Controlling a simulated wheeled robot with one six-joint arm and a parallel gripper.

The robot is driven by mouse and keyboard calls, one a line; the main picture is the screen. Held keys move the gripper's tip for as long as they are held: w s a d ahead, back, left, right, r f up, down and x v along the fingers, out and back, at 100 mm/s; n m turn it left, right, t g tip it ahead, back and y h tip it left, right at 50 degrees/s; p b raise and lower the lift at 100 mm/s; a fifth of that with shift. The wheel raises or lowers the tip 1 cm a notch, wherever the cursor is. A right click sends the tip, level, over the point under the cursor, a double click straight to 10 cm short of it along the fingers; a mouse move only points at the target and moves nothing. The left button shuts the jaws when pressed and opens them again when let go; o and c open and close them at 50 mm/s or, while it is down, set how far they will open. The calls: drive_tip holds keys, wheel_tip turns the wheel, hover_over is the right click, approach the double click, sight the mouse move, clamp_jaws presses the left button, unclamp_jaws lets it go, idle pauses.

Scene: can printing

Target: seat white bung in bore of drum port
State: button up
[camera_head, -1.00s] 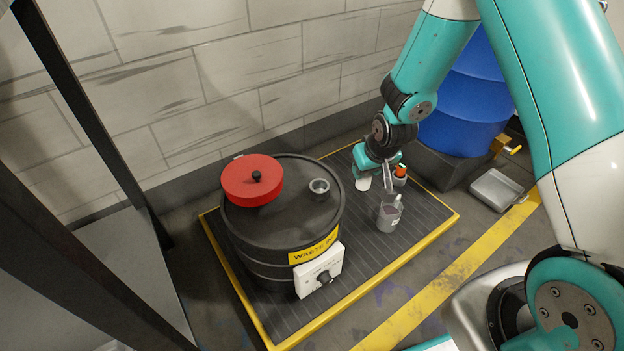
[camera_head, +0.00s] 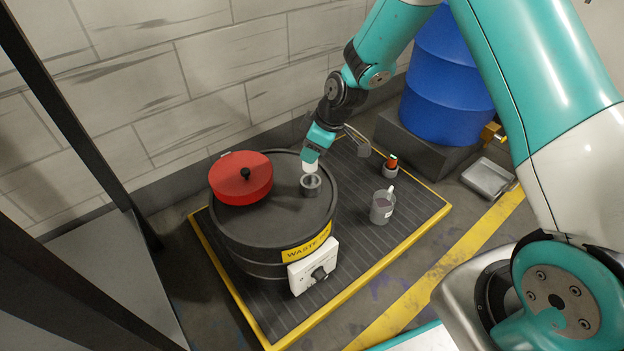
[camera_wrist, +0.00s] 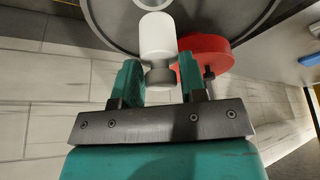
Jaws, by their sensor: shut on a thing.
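The white bung (camera_head: 309,167) is in my gripper (camera_head: 312,155), over the drum port (camera_head: 311,185). The port is a short grey ring standing on top of the black drum (camera_head: 262,222). The bung appears just above the ring's rim; I cannot tell whether its lower end touches or enters the bore. In the wrist view my gripper (camera_wrist: 160,77) is shut on the grey neck of the bung, and the white end of the bung (camera_wrist: 158,38) points away from the jaws.
A red lid (camera_head: 240,180) with a black knob lies on the drum, left of the port. A grey cup (camera_head: 382,207) and a small holder with an orange-topped item (camera_head: 391,166) stand on the yellow-edged platform (camera_head: 415,218). A blue drum (camera_head: 447,85) stands behind.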

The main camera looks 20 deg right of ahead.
sight(312, 172)
wheel_tip(312, 172, down, 8)
drive_tip(key=shift+r+b, duration=0.1)
drive_tip(key=shift+b, duration=1.15)
drive_tip(key=o, duration=0.9)
